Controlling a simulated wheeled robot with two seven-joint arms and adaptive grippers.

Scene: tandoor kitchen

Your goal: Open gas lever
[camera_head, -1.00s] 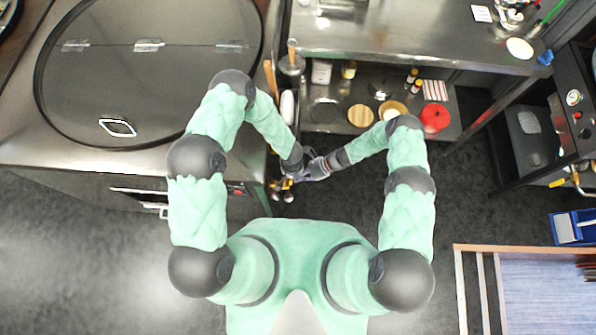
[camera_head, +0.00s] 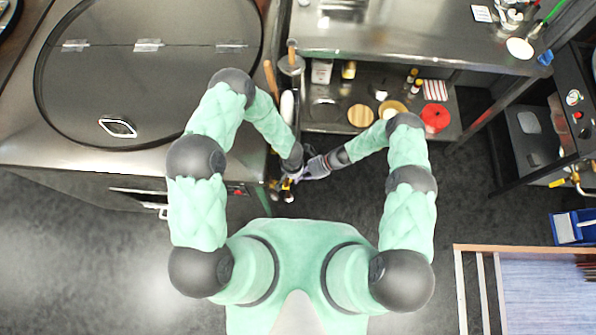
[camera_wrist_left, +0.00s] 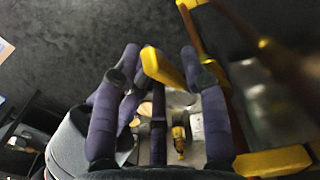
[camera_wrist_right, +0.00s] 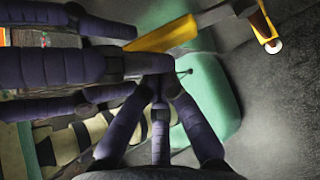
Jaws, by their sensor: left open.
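In the left wrist view, a yellow gas lever (camera_wrist_left: 163,69) has its end between the spread fingers of my left gripper (camera_wrist_left: 157,58). The gripper is open, and contact is unclear. The lever also shows in the right wrist view (camera_wrist_right: 165,35), with left-gripper fingers beside it. My right gripper (camera_wrist_right: 157,82) has its fingers drawn together, with nothing visible between them. A second yellow handle (camera_wrist_left: 270,162) is at lower right in the left wrist view. In the head view both hands meet beside the tandoor cabinet and largely hide the levers.
The tandoor counter (camera_head: 70,152), with a round lid (camera_head: 150,85), is on the left. A steel table (camera_head: 400,45) with a loaded lower shelf stands ahead. Dark floor is open at lower left. A blue dustpan (camera_head: 572,228) lies at the right.

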